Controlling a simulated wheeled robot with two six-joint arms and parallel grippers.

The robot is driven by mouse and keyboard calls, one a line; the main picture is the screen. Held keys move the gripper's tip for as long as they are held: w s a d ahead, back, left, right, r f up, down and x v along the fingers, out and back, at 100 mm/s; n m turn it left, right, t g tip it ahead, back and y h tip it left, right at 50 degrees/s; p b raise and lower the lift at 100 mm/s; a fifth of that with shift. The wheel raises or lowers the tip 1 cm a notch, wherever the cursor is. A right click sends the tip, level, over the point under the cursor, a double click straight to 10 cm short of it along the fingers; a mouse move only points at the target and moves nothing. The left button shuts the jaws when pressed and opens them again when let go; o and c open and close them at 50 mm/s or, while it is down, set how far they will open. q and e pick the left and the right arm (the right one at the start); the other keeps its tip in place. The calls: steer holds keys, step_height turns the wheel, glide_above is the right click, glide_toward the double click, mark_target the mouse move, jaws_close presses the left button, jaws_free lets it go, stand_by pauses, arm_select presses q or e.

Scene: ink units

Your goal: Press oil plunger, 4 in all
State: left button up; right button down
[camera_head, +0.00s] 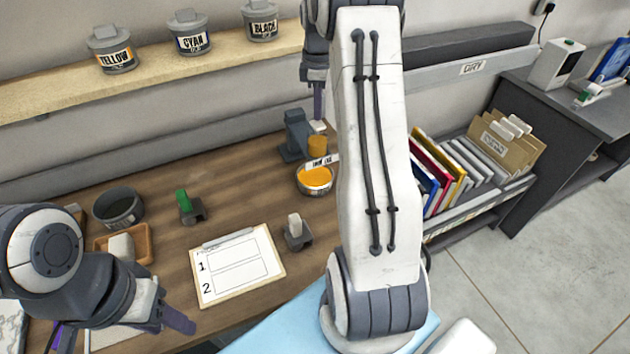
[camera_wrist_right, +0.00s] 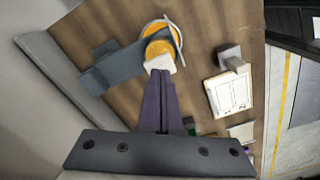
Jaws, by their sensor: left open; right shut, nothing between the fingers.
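The oil dispenser (camera_head: 295,135) is a dark grey stand at the back of the wooden bench, with an orange cylinder (camera_head: 317,146) and a white plunger cap (camera_head: 318,127). An open tin of orange ink (camera_head: 314,180) sits just in front of it. My right gripper (camera_head: 318,115) is shut and empty, pointing down over the white cap. In the right wrist view its purple fingertips (camera_wrist_right: 160,74) are at the edge of the cap (camera_wrist_right: 159,63); I cannot tell whether they touch. My left gripper (camera_head: 120,336) is open and empty at the lower left.
A clipboard (camera_head: 237,265) marked 1 and 2 lies mid-bench. A green-handled tool (camera_head: 190,206), a white-handled tool (camera_head: 296,233), a dark tin (camera_head: 119,207) and a wooden tray (camera_head: 142,243) stand around it. Yellow (camera_head: 112,50), cyan (camera_head: 188,32) and black (camera_head: 260,20) tins line the shelf.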

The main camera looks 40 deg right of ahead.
steer(key=shift+f, duration=0.15)
steer(key=shift+f+b, duration=0.8)
steer(key=shift+f, duration=0.5)
steer(key=shift+r+p, duration=1.3)
steer(key=shift+r, duration=0.15)
steer(key=shift+f, duration=0.15)
